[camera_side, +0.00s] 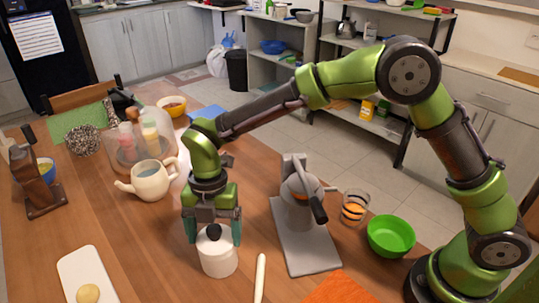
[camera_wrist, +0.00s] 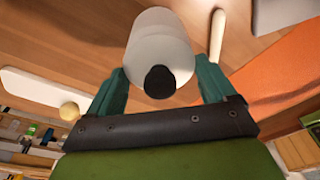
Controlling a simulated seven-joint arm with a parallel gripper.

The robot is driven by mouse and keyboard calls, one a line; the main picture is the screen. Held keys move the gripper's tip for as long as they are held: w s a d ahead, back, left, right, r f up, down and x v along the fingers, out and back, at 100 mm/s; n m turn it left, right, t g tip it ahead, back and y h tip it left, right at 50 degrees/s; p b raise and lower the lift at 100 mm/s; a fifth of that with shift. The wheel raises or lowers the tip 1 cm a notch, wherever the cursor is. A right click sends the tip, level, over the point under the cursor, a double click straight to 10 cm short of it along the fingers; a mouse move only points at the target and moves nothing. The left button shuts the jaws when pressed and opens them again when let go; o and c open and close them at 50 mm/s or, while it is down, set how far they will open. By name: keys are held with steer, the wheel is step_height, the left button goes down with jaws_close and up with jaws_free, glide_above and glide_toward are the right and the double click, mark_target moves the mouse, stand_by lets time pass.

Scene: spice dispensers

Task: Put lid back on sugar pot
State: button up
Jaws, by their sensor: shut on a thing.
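The white sugar pot (camera_side: 219,262) stands upright on the wooden table, in front of centre in the side view. Its white lid (camera_side: 208,244) has a black knob (camera_side: 214,231) and lies over the pot's mouth, level as far as I see. I cannot tell whether it is fully seated or slightly above the rim. My gripper (camera_side: 215,238) points straight down, one teal finger on each side of the lid, and is shut on it. In the wrist view the black knob (camera_wrist: 159,82) shows between the fingers, with the white lid and pot (camera_wrist: 160,45) behind it.
A white-handled utensil (camera_side: 260,278) lies right of the pot, beside a grey appliance (camera_side: 305,245). A glass (camera_side: 354,207) and green bowl (camera_side: 391,236) stand further right. A white board (camera_side: 85,268) is at left. A cream teapot (camera_side: 150,181) stands behind. An orange cloth (camera_side: 340,288) lies in front.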

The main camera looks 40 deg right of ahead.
stand_by(0.3)
steer(key=o, duration=0.9)
steer(key=shift+c, duration=0.2)
step_height(320, 180, up, 17)
steer(key=w+d, duration=0.1)
steer(key=shift+w+d+f, duration=0.2)
steer(key=shift+w+d, duration=0.2)
